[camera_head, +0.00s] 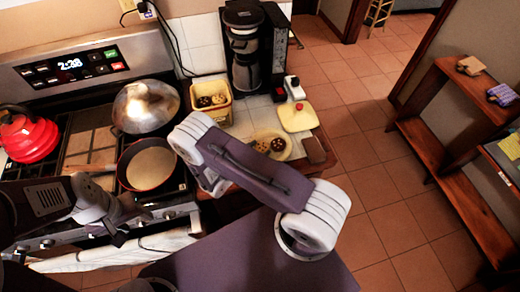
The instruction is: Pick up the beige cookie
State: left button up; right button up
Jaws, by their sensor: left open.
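A small beige cookie (262,146) lies on a yellow plate (284,155) on the counter, beside a dark brown cookie (278,144). My left gripper (128,226) is open and appears empty, in front of the stove at the lower left, well apart from the plate. My right arm (245,175) crosses the middle of the view, with its forearm just left of the plate. The right gripper is hidden behind that arm.
A yellow board (298,118) with a red item is to the right. The stove holds a pan (150,166), a domed silver pot (146,106) and a red kettle (28,138).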

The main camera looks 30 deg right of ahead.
aim_at(258, 145)
jog(key=shift+s+f, duration=0.1)
jog(key=shift+f, duration=0.1)
jog(key=shift+d+r, duration=0.1)
jog(key=shift+r, duration=0.4)
jog(key=r, duration=0.2)
jog(key=shift+w+r+b, duration=0.2)
jog(key=shift+r+b, duration=0.15)
jog(key=shift+r, duration=0.05)
jog(key=s+d+r, duration=0.1)
jog(key=s+r, duration=0.1)
jog(key=s+d+r+b, duration=0.1)
jog(key=s+d, duration=0.1)
jog(key=s, duration=0.1)
jog(key=s+d+r, duration=0.2)
jog(key=s, duration=0.1)
jog(key=shift+r, duration=0.35)
jog(key=s+d+r+p, duration=0.1)
jog(key=s+p, duration=0.1)
jog(key=p, duration=0.2)
jog(key=shift+d+r, duration=0.1)
jog(key=shift+r, duration=0.25)
